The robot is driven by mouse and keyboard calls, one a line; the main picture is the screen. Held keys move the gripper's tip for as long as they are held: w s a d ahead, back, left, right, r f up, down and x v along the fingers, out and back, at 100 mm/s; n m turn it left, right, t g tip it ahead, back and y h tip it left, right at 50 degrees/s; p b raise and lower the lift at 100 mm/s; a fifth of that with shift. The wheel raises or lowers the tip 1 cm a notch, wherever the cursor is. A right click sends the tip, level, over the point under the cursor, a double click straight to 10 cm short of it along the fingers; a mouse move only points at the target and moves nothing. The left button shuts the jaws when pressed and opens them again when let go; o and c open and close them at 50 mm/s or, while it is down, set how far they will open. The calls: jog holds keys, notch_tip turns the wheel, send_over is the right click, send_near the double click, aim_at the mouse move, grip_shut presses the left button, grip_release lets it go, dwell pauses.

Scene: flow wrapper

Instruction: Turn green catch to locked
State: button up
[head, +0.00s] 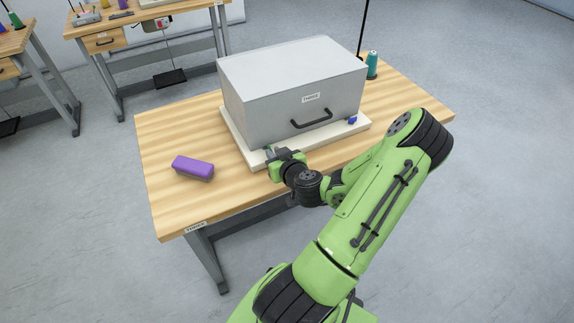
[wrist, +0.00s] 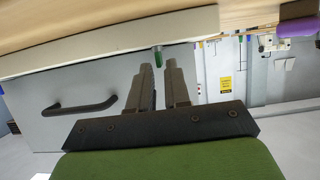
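The small green catch (wrist: 158,57) sits on a pale round mount at the edge of the white base plate (head: 240,147). In the head view the green catch (head: 268,149) shows only as a small bit at the plate's front left corner, mostly hidden by my gripper (head: 272,152). In the wrist view my gripper (wrist: 159,64) has its two fingers a little apart, with the catch at the gap between the tips. I cannot tell whether the fingers touch it. A blue catch (head: 352,120) sits at the plate's front right corner.
A grey box cover (head: 290,75) with a black handle (head: 312,119) stands on the plate. A purple block (head: 193,167) lies on the wooden table (head: 165,130) to the left. A teal spool (head: 372,66) stands behind right.

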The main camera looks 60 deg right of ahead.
jog(key=shift+s+a+r+p, duration=0.25)
jog(key=shift+s+r+p, duration=0.2)
jog(key=shift+p, duration=0.6)
jog(key=shift+s+a+r+p, duration=0.25)
jog(key=shift+s+r+p, duration=0.3)
jog(key=shift+p, duration=0.6)
jog(key=p, duration=0.1)
jog(key=s+p, duration=0.1)
jog(key=shift+a+r+p, duration=0.1)
jog(key=shift+a+p, duration=0.2)
jog(key=shift+p, duration=0.05)
jog(key=shift+s+a+r+p, duration=0.3)
jog(key=shift+s+r+p, duration=0.1)
jog(key=shift+p, duration=0.85)
jog(key=p+v, duration=0.7)
jog(key=p, duration=0.1)
jog(key=shift+s+a+f, duration=0.2)
jog(key=shift+s, duration=0.05)
